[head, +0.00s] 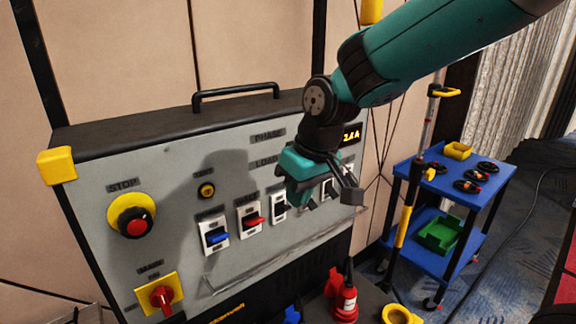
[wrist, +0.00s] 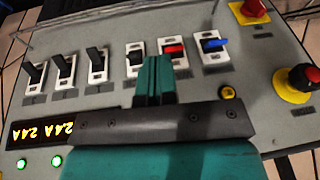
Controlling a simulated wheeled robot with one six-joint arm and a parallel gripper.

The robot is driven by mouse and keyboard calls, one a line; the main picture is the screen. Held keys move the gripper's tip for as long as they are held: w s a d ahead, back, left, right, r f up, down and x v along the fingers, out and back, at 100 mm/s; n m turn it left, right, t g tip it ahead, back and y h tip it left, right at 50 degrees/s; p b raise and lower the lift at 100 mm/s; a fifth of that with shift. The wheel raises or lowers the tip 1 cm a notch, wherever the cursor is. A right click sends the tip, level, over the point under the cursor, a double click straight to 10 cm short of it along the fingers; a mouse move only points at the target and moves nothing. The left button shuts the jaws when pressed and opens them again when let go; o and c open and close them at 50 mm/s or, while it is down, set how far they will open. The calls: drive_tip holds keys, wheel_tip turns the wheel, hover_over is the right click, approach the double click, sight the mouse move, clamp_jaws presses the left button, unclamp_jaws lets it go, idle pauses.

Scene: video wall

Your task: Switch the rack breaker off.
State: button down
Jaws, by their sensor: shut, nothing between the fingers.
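The grey breaker panel (head: 190,200) carries a row of rocker switches. A blue-lever switch (head: 215,236) is at the left of the row, then a red-lever switch (head: 252,220), then several black-lever ones such as this black switch (head: 279,207). The labels are too blurred to tell which is the rack breaker. My gripper (head: 298,194) is in front of the row and hides part of the black switches. In the wrist view my shut, empty fingers (wrist: 157,62) lie between the red switch (wrist: 173,52) and its black neighbour (wrist: 135,58). Contact cannot be told.
A red stop button (head: 136,223) on a yellow collar and a red rotary main switch (head: 161,297) are at the panel's left. A lit readout (head: 350,134) is at upper right. A black handle (head: 236,92) tops the case. A blue cart (head: 455,190) stands right.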

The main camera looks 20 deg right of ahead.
drive_tip(key=m+h+p, duration=0.1)
drive_tip(key=p, duration=0.2)
approach(285, 206)
wheel_tip(285, 206, up, 4)
drive_tip(key=s, duration=0.2)
drive_tip(key=shift+w+d+f+t, duration=0.1)
drive_tip(key=shift+w+f+t, duration=0.05)
drive_tip(key=shift+f+t, duration=0.25)
drive_tip(key=p+x, duration=0.3)
drive_tip(key=x, duration=0.7)
